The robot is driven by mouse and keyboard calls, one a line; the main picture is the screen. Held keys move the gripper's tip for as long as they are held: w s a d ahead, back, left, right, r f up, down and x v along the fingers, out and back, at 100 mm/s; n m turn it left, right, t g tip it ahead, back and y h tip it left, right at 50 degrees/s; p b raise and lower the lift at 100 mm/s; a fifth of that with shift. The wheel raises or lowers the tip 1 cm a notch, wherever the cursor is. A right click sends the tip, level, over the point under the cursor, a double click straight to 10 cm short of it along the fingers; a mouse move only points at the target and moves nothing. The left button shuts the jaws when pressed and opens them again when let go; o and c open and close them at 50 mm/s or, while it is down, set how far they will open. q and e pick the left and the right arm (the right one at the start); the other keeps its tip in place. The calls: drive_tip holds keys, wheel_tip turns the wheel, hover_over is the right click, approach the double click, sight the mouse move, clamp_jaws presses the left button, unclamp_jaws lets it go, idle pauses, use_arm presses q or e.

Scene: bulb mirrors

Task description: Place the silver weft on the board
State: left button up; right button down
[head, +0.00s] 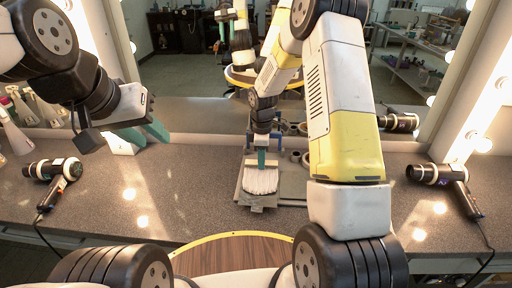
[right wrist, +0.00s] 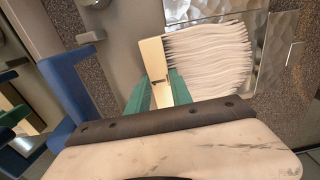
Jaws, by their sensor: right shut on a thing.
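The silver weft (head: 261,181) is a fan of pale wavy strands on a cream band; it also shows in the right wrist view (right wrist: 208,58). My right gripper (head: 261,160) is shut on the cream band (right wrist: 156,72), its green fingers on either side of it in the right wrist view (right wrist: 160,92). The strands hang over the grey board (head: 256,207) on the counter. I cannot tell whether they touch it. My left gripper (head: 146,134) is open and empty above the counter at the left, well apart from the weft.
Hair dryers lie on the counter (head: 108,212) at left (head: 58,172) and right (head: 445,178). Pale bottles (head: 14,132) stand at the far left. Small round containers (head: 300,157) stand behind the board. A mirror rises behind. A blue part (right wrist: 66,95) shows in the right wrist view.

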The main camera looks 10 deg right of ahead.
drive_tip(key=shift+f, duration=0.15)
drive_tip(key=c, duration=1.1)
unclamp_jaws()
drive_tip(key=shift+c, duration=0.2)
